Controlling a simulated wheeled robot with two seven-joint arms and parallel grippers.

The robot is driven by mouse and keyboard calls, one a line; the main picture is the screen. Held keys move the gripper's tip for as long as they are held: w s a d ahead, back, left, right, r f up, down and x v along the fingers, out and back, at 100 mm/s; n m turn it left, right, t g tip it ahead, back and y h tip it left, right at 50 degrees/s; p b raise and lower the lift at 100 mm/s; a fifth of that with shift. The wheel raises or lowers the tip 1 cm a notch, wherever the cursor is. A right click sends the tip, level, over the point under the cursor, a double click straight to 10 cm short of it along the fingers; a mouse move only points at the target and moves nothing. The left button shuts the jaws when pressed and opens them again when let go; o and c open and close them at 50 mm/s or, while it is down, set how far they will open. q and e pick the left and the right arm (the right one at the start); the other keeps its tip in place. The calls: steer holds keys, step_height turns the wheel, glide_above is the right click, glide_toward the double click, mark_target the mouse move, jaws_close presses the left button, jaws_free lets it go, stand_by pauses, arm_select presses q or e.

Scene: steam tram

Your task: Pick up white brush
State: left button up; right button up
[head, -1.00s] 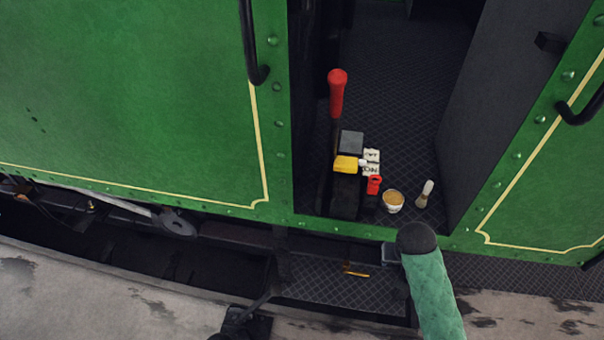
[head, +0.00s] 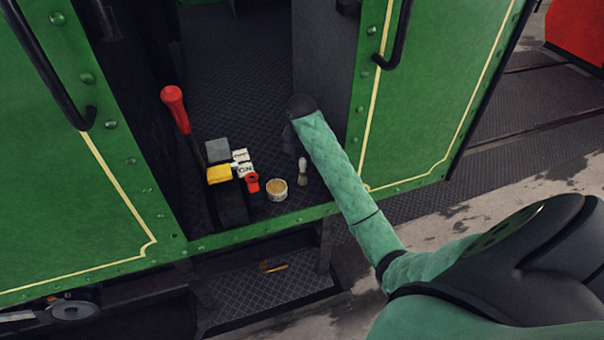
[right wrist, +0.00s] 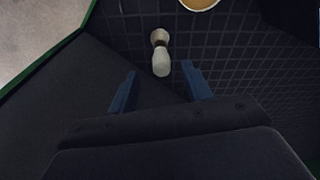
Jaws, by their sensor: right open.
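The white brush (head: 302,171) stands on the dark ribbed cab floor, just inside the doorway. In the right wrist view the brush (right wrist: 160,55) has a pale handle end toward me and lies just beyond and between the fingertips. My right gripper (right wrist: 160,85) is open and empty, its two blue fingers apart. In the head view the right gripper (head: 290,138) is dark and partly hidden behind my wrist, above and behind the brush. My left gripper is not in view.
A tub with tan contents (head: 277,188) stands close left of the brush. A red-handled lever (head: 175,108), a yellow block (head: 219,174) and a small red item (head: 252,182) are further left. The dark cab wall (head: 326,75) rises close on the right.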

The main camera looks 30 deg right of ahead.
mark_target(303, 168)
steer(key=shift+w+f, duration=0.1)
steer(key=shift+f, duration=0.2)
steer(key=shift+d+f+b, duration=0.1)
steer(key=shift+f+b, duration=0.45)
steer(key=shift+f, duration=0.3)
steer(key=shift+w+f+p, duration=0.1)
steer(key=shift+f+p, duration=0.15)
steer(key=shift+p, duration=0.2)
step_height(303, 168, down, 4)
steer(key=p, duration=0.2)
steer(key=shift+w+d+r+p, duration=0.15)
steer(key=shift+r+p, duration=0.1)
steer(key=shift+p, duration=0.15)
steer(key=shift+f, duration=0.7)
steer(key=shift+c, duration=0.4)
jaws_close()
